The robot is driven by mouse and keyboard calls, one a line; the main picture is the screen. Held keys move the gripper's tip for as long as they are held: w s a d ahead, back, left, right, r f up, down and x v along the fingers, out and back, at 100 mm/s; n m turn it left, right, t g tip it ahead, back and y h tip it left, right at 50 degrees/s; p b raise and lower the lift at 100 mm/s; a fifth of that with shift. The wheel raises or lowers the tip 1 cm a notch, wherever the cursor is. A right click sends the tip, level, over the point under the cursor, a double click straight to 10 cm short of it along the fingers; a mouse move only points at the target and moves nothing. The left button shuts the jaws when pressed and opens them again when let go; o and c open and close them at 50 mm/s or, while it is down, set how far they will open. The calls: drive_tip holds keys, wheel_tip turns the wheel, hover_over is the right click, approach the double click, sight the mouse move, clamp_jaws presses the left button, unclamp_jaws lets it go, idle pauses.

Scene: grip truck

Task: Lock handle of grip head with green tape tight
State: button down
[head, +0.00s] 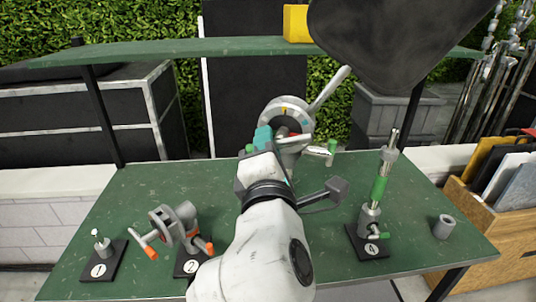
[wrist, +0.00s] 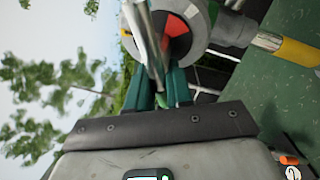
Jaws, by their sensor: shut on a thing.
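A round grey grip head (head: 287,118) stands at the back middle of the green table, with a red and dark face. A silver rod (head: 329,90) slants up and right from it. My gripper (head: 264,138), with teal fingers, is at the left of the head. In the wrist view, my gripper (wrist: 160,88) is shut on a thin silver handle (wrist: 152,45) with a green end (wrist: 164,98) in front of the round head (wrist: 178,25). The grip is partly hidden.
Stand 1 (head: 101,262) and an orange-taped grip head (head: 175,228) on stand 2 are at left. A green shelf (head: 190,48) hangs above.

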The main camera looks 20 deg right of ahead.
drive_tip(key=shift+d+m+h+b, duration=0.1)
drive_tip(key=shift+m+h+b, duration=0.2)
drive_tip(key=shift+m+b, duration=0.7)
drive_tip(key=shift+r+m, duration=0.1)
drive_tip(key=shift+m, duration=0.2)
drive_tip(key=c, duration=1.1)
unclamp_jaws()
drive_tip(key=b+v, duration=0.1)
drive_tip(key=v, duration=0.9)
drive_tip(key=shift+s+f, duration=0.25)
drive_tip(key=shift+s, duration=0.1)
